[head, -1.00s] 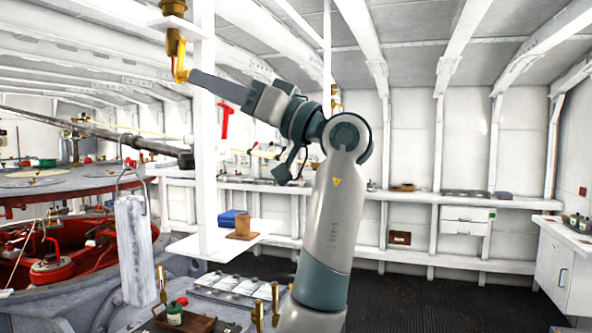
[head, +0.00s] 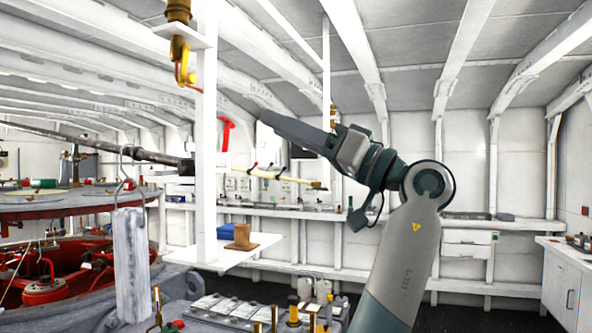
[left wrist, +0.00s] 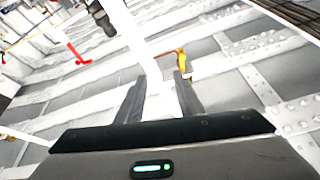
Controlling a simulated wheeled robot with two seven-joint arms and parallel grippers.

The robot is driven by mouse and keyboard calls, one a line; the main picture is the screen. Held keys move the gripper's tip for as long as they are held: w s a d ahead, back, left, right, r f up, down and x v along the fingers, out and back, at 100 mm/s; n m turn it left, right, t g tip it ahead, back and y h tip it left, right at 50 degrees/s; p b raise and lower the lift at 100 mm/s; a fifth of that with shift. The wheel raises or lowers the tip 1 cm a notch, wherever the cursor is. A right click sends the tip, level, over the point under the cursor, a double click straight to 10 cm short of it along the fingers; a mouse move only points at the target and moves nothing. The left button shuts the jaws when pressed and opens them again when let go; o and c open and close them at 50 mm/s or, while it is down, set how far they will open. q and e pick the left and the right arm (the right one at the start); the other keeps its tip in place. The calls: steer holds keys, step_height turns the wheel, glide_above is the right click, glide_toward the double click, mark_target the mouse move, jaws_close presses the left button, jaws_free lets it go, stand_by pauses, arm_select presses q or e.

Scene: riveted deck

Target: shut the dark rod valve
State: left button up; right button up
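A brass valve (head: 179,12) is mounted high on a white post, at the upper left of the head view. A yellow curved lever (head: 184,66) hangs below it; I cannot tell whether a dark rod belongs to it. My left gripper (head: 264,116) points up and left, to the right of and below the lever, apart from it. In the left wrist view the yellow lever (left wrist: 181,62) lies beyond the fingertips, nearer the right one. The left gripper's fingers (left wrist: 160,76) are apart with nothing between them. My right gripper is out of view.
The white post (head: 207,150) carries a small shelf (head: 215,259) with a blue box (head: 229,230) and a brown block (head: 241,239). A red handle (head: 225,133) shows behind the post. A long dark bar (head: 100,143) crosses the left. Free room lies right of the post.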

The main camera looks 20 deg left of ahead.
arm_select(q)
steer(key=w+f+m+t, duration=0.4)
steer(key=w+f, duration=0.2)
steer(key=w, duration=0.2)
steer(key=shift+a+f+h, duration=0.2)
steer(key=shift+a+h, duration=0.05)
steer(key=shift+h, duration=0.15)
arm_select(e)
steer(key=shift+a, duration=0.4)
